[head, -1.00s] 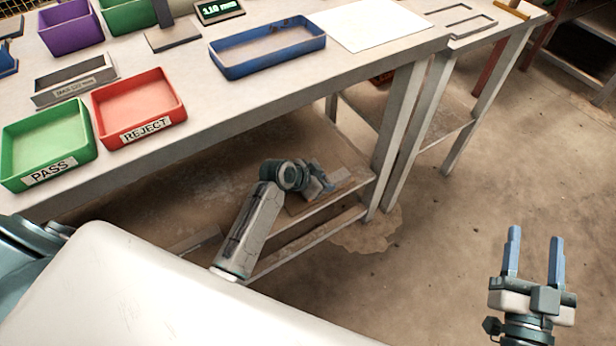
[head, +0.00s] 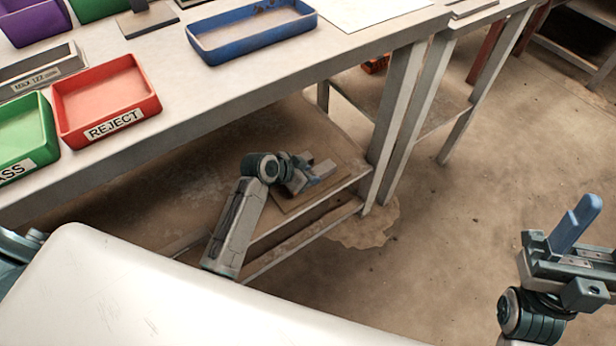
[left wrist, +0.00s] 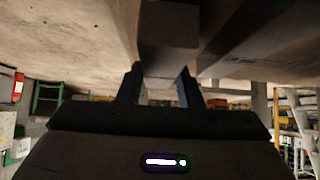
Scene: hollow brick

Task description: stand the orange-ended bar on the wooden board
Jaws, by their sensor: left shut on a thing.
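My left gripper (head: 303,181) is low beside the lower shelf under the bench, shut on a grey bar (head: 322,168). No orange end shows on the bar. The bar lies over the wooden board (head: 345,177), a thin brown plate on that shelf; I cannot tell whether they touch. In the left wrist view, the dark bar (left wrist: 168,40) sits between the two fingers of my left gripper (left wrist: 160,80). My right gripper (head: 575,228) is at the right edge, empty, its fingers apart but overlapping in this view.
The bench top (head: 240,100) overhangs the shelf. On it are a red REJECT tray (head: 108,128), a green PASS tray (head: 35,165) and a blue tray (head: 250,55). A bench leg (head: 398,110) stands right of the board. The floor (head: 450,240) at right is clear.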

